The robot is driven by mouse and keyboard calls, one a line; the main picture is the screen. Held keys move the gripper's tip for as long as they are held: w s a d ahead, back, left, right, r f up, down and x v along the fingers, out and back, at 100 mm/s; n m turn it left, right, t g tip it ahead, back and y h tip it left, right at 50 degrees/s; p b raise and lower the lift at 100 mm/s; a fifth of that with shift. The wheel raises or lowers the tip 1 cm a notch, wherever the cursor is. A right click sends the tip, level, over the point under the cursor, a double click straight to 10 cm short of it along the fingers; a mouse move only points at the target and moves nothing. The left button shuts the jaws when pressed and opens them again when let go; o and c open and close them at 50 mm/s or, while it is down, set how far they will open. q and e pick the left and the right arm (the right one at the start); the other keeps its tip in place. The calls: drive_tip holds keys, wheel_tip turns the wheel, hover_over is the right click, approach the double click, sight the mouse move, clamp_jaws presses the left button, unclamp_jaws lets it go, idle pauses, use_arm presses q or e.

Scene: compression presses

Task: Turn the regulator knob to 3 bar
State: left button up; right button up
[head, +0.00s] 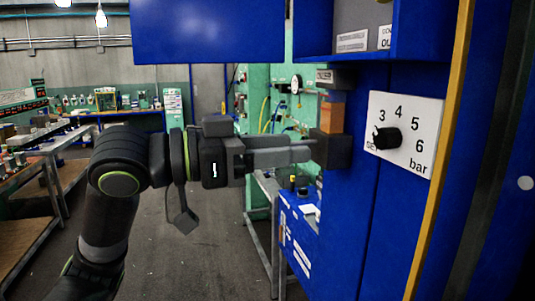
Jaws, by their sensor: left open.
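The regulator knob (387,138) is black and round. It sits on a white dial plate (420,110) marked 3, 4, 5, 6 and bar, with small lettering at the lower left of the knob. The knob's pointer seems to face left, below the 3, but it is small and hard to read. My left gripper (308,153) is open and reaches in from the left, pointing right. Its fingers end near a dark block, left of the dial and apart from the knob. My right gripper is not in view.
The dial is on a blue press cabinet (375,225) with a yellow vertical strip (440,150) at its right. An orange block (332,118) is close above my fingertips. A blue panel (207,30) hangs overhead. Workbenches stand at the left; the floor between is clear.

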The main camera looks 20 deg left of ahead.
use_arm(q)
drive_tip(key=shift+s+a, duration=0.45)
drive_tip(key=shift+a, duration=0.1)
